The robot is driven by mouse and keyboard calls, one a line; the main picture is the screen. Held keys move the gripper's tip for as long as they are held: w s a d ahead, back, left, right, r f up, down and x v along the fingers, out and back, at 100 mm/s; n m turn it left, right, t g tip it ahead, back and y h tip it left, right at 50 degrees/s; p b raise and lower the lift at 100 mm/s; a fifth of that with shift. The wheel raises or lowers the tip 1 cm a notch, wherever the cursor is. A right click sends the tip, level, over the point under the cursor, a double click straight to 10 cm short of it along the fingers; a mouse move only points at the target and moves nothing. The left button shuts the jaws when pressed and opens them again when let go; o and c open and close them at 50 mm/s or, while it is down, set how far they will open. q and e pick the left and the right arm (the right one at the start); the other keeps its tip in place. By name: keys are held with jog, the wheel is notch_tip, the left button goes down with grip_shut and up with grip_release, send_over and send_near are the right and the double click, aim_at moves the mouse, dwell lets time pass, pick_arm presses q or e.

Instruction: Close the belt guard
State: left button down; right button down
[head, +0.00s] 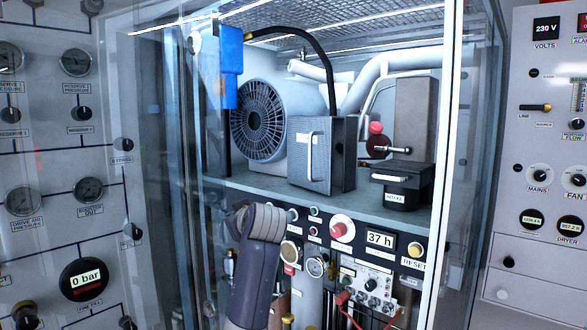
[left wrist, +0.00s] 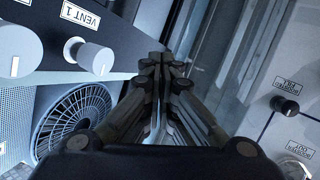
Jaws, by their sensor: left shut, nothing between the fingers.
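A dark grey box-shaped cover (head: 310,168) with a light vertical handle stands on the cabinet shelf in the head view. It looks like the belt guard, but no label on it is readable. I cannot tell if it is fully closed. One of my arms rises from the bottom of the head view, in front of the cabinet and below the cover; its fingers cannot be made out there. In the left wrist view my left gripper (left wrist: 158,78) is shut and empty, its fingers together. It is apart from the cover, which I cannot identify in that view.
A round finned motor (head: 262,122) stands left of the cover, and a black intake block (head: 398,185) right of it. Glass panes and frame edges flank the opening. A control strip (head: 335,240) runs below the shelf. The wrist view shows a vent knob (left wrist: 95,58) and fan grille (left wrist: 75,118).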

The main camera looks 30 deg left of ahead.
pick_arm(q)
jog(key=s+d+r+n+t+h+b, duration=0.1)
jog(key=d+r+n+t+h, duration=0.15)
jog(key=r, duration=0.35)
jog(key=s+d+r+n+t+h+b, duration=0.1)
jog(key=r+n+t, duration=0.1)
jog(key=r+t, duration=0.3)
jog(key=s+d+r+n+t+h+b, duration=0.1)
jog(key=s+d+r+h, duration=0.1)
jog(key=d+h, duration=0.15)
jog(key=s+d+r+h+b, duration=0.1)
jog(key=s+d+r+h, duration=0.1)
jog(key=d+r, duration=0.15)
jog(key=w+d+f+p, duration=0.1)
jog(key=w+p, duration=0.6)
jog(key=w, duration=0.6)
jog(key=shift+d, duration=0.4)
jog(key=shift+w, duration=0.1)
